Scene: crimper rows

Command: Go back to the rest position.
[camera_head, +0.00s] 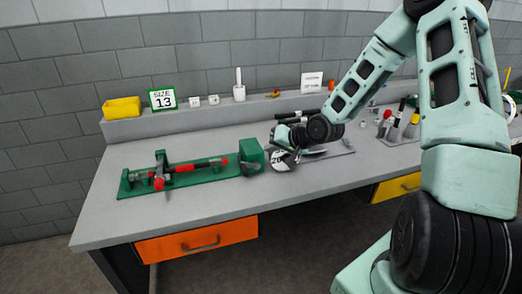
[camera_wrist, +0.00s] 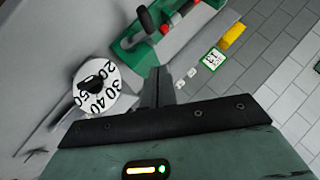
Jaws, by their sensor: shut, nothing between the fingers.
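My gripper (camera_head: 283,153) is above the workbench (camera_head: 215,210), near its middle, beside a green block at the end of the green fixture. In the wrist view its fingers (camera_wrist: 160,82) are together with nothing between them. A white round dial (camera_wrist: 97,88) with black numbers and a black pointer lies close beside the fingers in that view. The dial also shows partly behind my gripper in the head view (camera_head: 284,163). My arm reaches in from the right; it hides part of the bench.
A green fixture (camera_head: 128,184) with a red-handled tool lies on the bench at left. A yellow bin (camera_head: 122,108), a "SIZE 13" sign (camera_head: 162,99) and a white holder (camera_head: 239,92) stand on the back ledge. Tools (camera_head: 398,122) stand at right. The front left of the bench is clear.

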